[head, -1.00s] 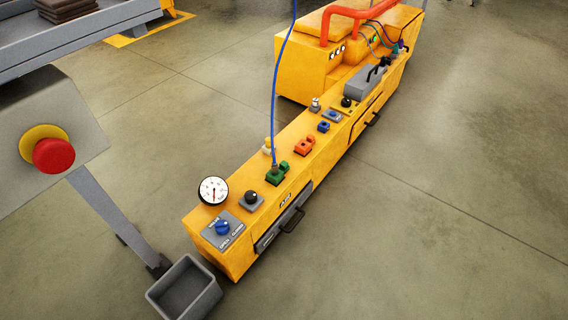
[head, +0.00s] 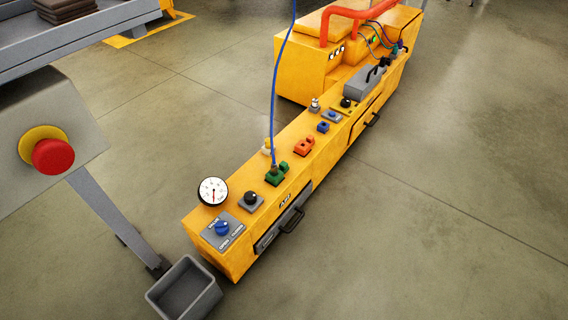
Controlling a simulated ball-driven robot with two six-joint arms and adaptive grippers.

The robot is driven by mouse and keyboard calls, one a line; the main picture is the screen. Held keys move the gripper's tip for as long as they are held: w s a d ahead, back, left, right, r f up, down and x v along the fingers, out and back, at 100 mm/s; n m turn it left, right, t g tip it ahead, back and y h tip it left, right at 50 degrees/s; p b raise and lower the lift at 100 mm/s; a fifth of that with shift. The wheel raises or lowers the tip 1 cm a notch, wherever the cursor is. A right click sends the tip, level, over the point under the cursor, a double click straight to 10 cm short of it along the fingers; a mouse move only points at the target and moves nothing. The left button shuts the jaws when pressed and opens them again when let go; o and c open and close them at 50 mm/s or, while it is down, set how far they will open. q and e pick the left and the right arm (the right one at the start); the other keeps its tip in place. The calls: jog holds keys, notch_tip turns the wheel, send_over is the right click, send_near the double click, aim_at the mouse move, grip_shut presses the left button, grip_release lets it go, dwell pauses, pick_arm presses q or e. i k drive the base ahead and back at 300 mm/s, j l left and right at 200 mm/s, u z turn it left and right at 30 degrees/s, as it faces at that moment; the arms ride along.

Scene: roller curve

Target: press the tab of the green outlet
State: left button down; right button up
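The green outlet (head: 272,179) sits on top of the long yellow machine, between the black knob and the orange outlet. A blue hose (head: 275,90) hangs down from above and ends in a fitting at the green outlet. A small green tab (head: 283,167) shows at the outlet's upper right. Whether the tab is pressed is too small to tell. Neither of my grippers is in the head view.
Beside the outlet are an orange outlet (head: 304,146), a blue outlet (head: 323,127), a black knob (head: 251,198), a round gauge (head: 213,191) and a blue switch (head: 222,228). A grey bin (head: 184,290) and a red button (head: 54,156) stand left. Floor at right is clear.

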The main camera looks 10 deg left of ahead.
aim_at(283, 164)
jog(key=i+l+u, duration=0.15)
jog(key=u, duration=0.7)
jog(key=i+l+u, duration=0.15)
jog(key=l+u, duration=0.15)
jog(key=l, duration=0.2)
jog(key=i+l+u, duration=0.25)
jog(key=l, duration=0.25)
jog(key=l+u, duration=0.3)
jog(key=l, duration=1.65)
jog(key=i+j, duration=0.05)
